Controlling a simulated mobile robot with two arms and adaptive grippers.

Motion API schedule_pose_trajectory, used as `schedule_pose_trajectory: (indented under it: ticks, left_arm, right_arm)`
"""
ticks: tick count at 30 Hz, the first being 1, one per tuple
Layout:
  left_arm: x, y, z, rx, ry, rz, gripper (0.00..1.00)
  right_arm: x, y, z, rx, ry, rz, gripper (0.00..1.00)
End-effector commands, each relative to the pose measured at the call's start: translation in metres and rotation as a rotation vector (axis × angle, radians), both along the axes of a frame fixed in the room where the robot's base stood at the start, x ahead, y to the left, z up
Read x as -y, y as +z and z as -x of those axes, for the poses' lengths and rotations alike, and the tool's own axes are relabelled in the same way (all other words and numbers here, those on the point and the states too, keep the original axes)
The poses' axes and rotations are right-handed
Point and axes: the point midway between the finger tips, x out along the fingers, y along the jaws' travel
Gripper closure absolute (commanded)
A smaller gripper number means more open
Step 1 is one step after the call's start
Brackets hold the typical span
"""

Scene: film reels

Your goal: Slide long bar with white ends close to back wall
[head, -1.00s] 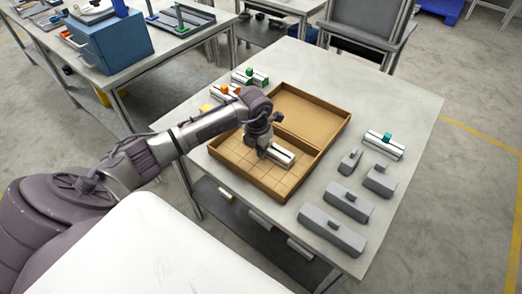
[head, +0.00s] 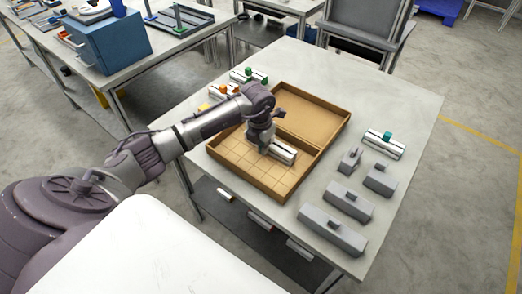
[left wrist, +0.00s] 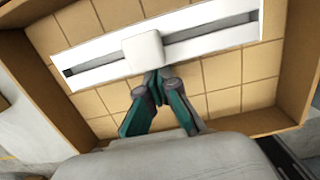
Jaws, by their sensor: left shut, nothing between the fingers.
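The long bar with white ends (head: 284,153) lies in the gridded compartment of an open brown box (head: 228,166). The left wrist view shows it as a white bar (left wrist: 215,36) with a dark grey slot and a white knob (left wrist: 143,50) at its middle. It lies slightly slanted to the grid in that view. My left gripper (left wrist: 157,78) is shut and empty, its fingertips at the bar's near long side, close beneath the knob. Contact is hard to tell. In the head view my left gripper (head: 264,147) hides part of the bar. My right gripper is not in view.
The box's other compartment (head: 305,115) is empty. Several grey knobbed blocks (head: 349,201) and a white bar with a teal knob (head: 384,144) stand right of the box. Bars with green (head: 248,75) and orange (head: 222,89) knobs stand at its back left.

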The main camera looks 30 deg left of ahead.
Motion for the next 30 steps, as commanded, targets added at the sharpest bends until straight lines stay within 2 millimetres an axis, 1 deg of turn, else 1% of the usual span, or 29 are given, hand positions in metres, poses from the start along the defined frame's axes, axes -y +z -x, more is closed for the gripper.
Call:
schedule_pose_trajectory:
  ticks: [1,28,30]
  left_arm:
    - [0.000,-0.001,-0.003,0.002,0.000,0.000,1.00]
    - [0.004,-0.001,-0.039,0.003,0.000,0.001,1.00]
    - [0.003,0.000,-0.039,0.001,0.000,0.000,1.00]
  right_arm:
    - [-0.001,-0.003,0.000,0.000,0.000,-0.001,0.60]
    - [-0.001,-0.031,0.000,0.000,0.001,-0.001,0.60]
    - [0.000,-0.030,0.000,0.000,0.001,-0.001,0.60]
